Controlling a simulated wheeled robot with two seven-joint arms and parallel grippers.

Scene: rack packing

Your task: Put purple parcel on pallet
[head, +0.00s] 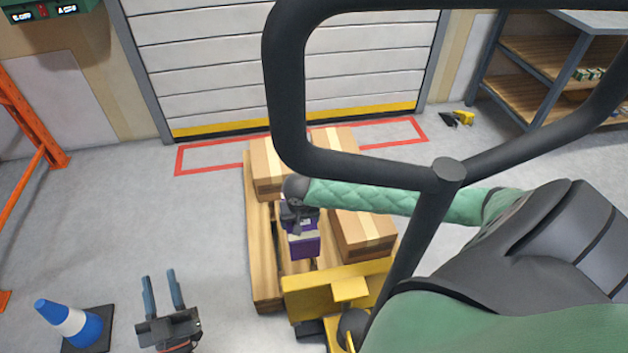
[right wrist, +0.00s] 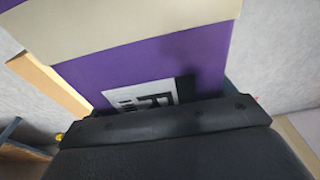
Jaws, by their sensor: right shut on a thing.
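The purple parcel (head: 304,246) has a pale band and a black-and-white label; it fills the upper part of the right wrist view (right wrist: 190,62). My right gripper (head: 299,217) is shut on it from above; its fingertips are mostly hidden. The parcel is over the front left part of the wooden pallet (head: 262,272), left of a cardboard box. I cannot tell whether it touches the boards. My left gripper (head: 160,275) is open and empty, above the floor left of the pallet.
Cardboard boxes stand on the pallet at back left (head: 268,170), back right (head: 337,141) and front right (head: 364,236). A yellow pallet truck (head: 325,288) is at its near end. A blue-and-white cone (head: 70,322) stands lower left. Black bars cross the upper right.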

